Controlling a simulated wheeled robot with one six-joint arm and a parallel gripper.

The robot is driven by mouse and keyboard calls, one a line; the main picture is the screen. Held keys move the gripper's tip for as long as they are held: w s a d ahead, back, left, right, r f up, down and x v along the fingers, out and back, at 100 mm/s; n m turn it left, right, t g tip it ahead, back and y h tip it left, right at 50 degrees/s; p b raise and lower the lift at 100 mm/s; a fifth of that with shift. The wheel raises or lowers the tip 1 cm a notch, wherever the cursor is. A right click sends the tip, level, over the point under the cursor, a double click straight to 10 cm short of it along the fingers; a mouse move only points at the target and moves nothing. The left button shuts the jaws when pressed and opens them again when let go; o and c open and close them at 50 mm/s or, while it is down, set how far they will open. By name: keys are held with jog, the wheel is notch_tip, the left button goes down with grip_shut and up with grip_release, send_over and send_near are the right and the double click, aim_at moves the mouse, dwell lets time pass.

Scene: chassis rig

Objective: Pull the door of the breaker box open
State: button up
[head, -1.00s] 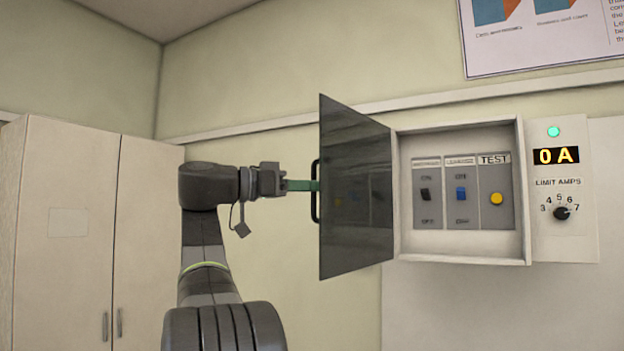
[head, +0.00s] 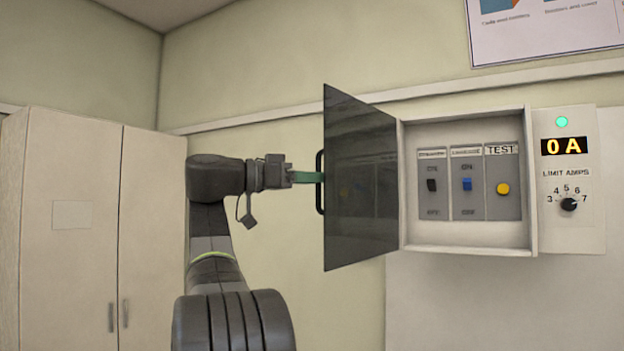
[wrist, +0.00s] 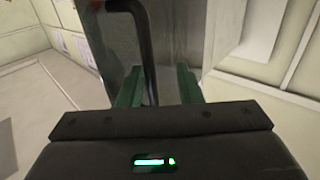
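The breaker box (head: 533,185) hangs on the wall at the right of the head view. Its dark see-through door (head: 360,215) stands swung wide open to the left, so the inside shows. A black bar handle (head: 319,160) runs upright along the door's free edge. My gripper (head: 316,177) is at the handle. In the wrist view its green fingers (wrist: 158,82) are spread apart, with the handle (wrist: 146,50) between them, close to the left finger. I cannot tell whether that finger touches it.
Inside the box are a black switch (head: 432,185), a blue switch (head: 467,184) and a yellow test button (head: 503,188). A panel (head: 575,220) with a green lamp, "0 A" display and dial is at the right. A tall cabinet (head: 75,250) stands at the left.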

jog(key=v, duration=1.3)
jog(key=shift+a, duration=0.35)
jog(key=shift+s+d, duration=0.1)
jog(key=shift+d, duration=0.1)
jog(key=x, duration=1.3)
jog(key=shift+d, duration=0.25)
